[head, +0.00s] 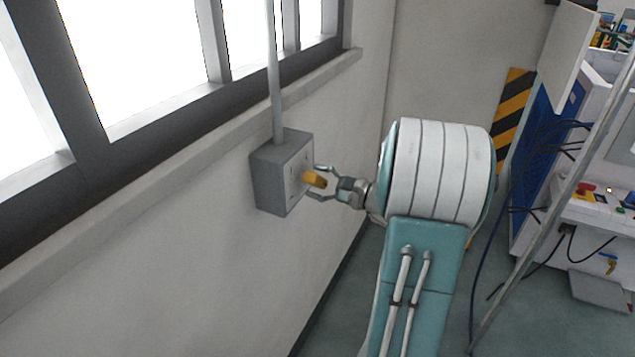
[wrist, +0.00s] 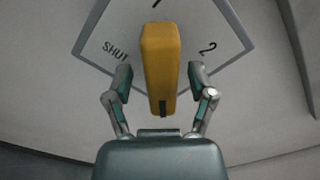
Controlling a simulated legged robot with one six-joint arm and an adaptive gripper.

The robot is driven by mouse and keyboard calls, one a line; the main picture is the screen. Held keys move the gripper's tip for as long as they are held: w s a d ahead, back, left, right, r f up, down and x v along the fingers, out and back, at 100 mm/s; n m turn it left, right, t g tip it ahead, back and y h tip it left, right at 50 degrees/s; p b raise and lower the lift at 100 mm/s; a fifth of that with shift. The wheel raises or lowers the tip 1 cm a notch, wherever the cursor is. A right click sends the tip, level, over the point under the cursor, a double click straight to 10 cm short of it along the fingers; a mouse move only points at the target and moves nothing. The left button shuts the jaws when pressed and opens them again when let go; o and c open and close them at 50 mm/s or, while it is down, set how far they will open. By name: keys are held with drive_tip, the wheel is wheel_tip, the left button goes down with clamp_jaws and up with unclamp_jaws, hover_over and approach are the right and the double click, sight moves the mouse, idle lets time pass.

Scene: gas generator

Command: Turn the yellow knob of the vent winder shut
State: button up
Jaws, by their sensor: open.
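The vent winder is a grey box (head: 268,180) on the wall below the window, with a rod rising from its top. Its yellow knob (head: 314,179) sticks out of the face toward my gripper (head: 325,183). In the wrist view the knob (wrist: 161,65) stands almost upright in the picture, with a dark mark at its lower end. The light face plate (wrist: 226,35) shows "SHUT" at left, "2" at right and part of a mark at the top. My gripper (wrist: 160,82) is open, one finger on each side of the knob's lower part, with visible gaps.
The wall and window sill (head: 180,135) run along the left. A white machine (head: 595,215) with buttons and hanging cables stands at the right. A slanted grey pole (head: 545,200) is in front of it. The floor between is clear around my arm.

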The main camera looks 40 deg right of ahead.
drive_tip(key=v, duration=1.2)
drive_tip(key=shift+d+f, duration=0.1)
drive_tip(key=w+a+n+g+y, duration=0.25)
drive_tip(key=a+n+g, duration=0.6)
drive_tip(key=a, duration=1.05)
drive_tip(key=s+a+r+n+g+h, duration=0.2)
drive_tip(key=s+a+n+h, duration=0.7)
drive_tip(key=a+n, duration=0.4)
drive_tip(key=shift+s+a+r+n, duration=0.15)
drive_tip(key=shift+s+r+n, duration=0.2)
drive_tip(key=shift+s+n, duration=0.1)
drive_tip(key=shift+g, duration=0.25)
